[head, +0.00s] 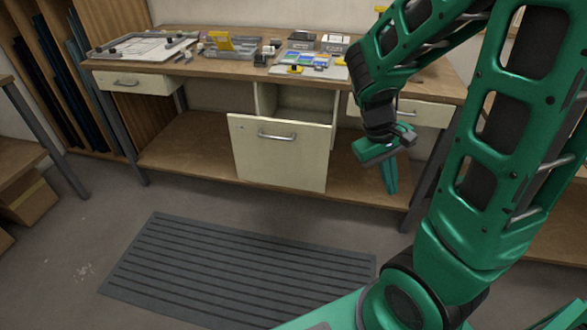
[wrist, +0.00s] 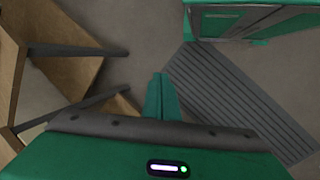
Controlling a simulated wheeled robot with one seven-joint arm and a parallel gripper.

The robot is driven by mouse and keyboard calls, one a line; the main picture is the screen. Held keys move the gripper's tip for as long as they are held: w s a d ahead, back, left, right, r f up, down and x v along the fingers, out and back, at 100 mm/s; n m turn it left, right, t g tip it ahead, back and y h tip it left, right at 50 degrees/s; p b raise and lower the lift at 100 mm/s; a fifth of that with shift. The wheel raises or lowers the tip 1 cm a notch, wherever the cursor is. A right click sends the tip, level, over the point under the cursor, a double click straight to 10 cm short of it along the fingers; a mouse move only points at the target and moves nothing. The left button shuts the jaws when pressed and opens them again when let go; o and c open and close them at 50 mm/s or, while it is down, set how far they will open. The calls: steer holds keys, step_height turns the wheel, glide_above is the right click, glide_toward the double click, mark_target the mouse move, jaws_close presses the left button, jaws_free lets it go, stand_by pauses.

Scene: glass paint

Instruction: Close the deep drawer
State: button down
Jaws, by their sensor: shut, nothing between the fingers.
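The deep drawer (head: 279,155) is a cream drawer with a metal bar handle (head: 277,136) in the middle under the workbench. It is pulled out, and its open top shows behind the front panel. My gripper (head: 391,190) is to the right of the drawer front, pointing down, apart from it. Its green fingers are shut together with nothing between them. The wrist view also shows the shut fingers (wrist: 161,88) above the floor. The drawer is not visible in the wrist view.
The workbench (head: 215,70) carries tools and trays. Shallow drawers sit at left (head: 127,82) and right (head: 424,112), the right one partly behind my arm. A ribbed grey mat (head: 235,270) lies on the floor in front.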

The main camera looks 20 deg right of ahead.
steer(key=w+f+n+h, duration=0.5)
steer(key=w+f+n, duration=0.1)
steer(key=w+f, duration=0.1)
steer(key=n+t+h, duration=0.2)
steer(key=n+t, duration=1.5)
steer(key=n, duration=0.7)
glide_toward(297, 161)
steer(key=x, duration=0.6)
steer(key=shift+w+d+r, duration=0.1)
steer(key=shift+w, duration=0.25)
